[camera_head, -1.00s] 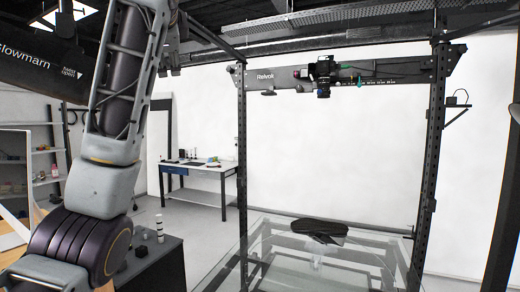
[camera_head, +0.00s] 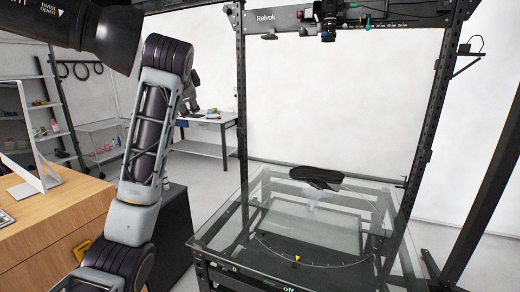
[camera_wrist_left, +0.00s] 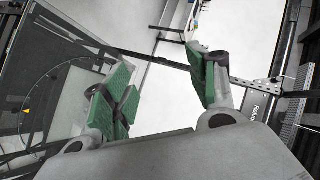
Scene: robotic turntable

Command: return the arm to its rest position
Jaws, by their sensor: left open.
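My left arm rises from the lower left in the head view, with its forearm upright and the bend near the top. My left gripper (camera_head: 190,95) shows small and dark just right of the upper arm, partly hidden behind it, in front of the far workbench. In the left wrist view the gripper (camera_wrist_left: 163,88) is open, its green-padded fingers wide apart with nothing between them. The gripper is apart from the glass turntable table (camera_head: 215,232). My right gripper is not in view.
A dark shoe-like object (camera_head: 317,176) sits on the glass turntable, inside a black frame (camera_head: 242,110) with a camera (camera_head: 328,20) on its crossbar. A wooden desk (camera_head: 50,222) and dark cabinet (camera_head: 178,238) stand left. A large black cylinder (camera_head: 85,30) hangs upper left.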

